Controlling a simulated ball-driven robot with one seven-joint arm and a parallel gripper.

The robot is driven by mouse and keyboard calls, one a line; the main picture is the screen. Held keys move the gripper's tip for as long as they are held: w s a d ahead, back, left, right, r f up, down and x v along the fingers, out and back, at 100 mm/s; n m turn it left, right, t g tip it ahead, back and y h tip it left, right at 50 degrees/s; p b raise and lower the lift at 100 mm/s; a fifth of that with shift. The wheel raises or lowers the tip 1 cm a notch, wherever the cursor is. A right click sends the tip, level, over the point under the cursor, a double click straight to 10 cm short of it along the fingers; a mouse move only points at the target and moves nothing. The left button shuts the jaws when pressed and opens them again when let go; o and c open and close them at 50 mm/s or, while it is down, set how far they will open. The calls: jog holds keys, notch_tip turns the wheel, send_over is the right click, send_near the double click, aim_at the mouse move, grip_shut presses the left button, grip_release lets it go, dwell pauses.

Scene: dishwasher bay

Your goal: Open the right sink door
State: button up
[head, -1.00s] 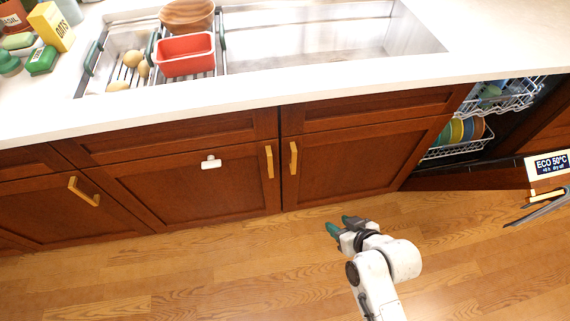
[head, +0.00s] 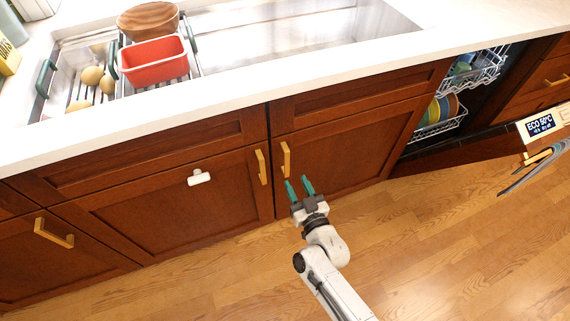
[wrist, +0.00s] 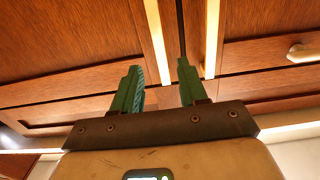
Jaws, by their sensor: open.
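The right sink door (head: 350,148) is brown wood and looks shut, with an upright gold bar handle (head: 285,160) at its left edge. My gripper (head: 298,184) is open and empty, its green fingers just below and slightly right of this handle's lower end. In the wrist view, my gripper (wrist: 158,75) points at the door front. The right door's handle (wrist: 156,45) appears between the two fingers there, with no visible contact. The left sink door (head: 170,195) is shut, and its handle (head: 262,167) stands close beside the right one.
A white latch-like piece (head: 199,178) sits on the left door. At right, the dishwasher is open, with a rack (head: 440,125) of plates and its lowered door's display panel (head: 541,124). A sink with a red tub (head: 153,62) is above. The wooden floor in front is clear.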

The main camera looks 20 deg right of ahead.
aim_at(287, 165)
jog(key=w+b, duration=0.1)
jog(key=w, duration=0.7)
jog(key=shift+w+b, duration=0.3)
jog(key=shift+b, duration=0.1)
grip_shut()
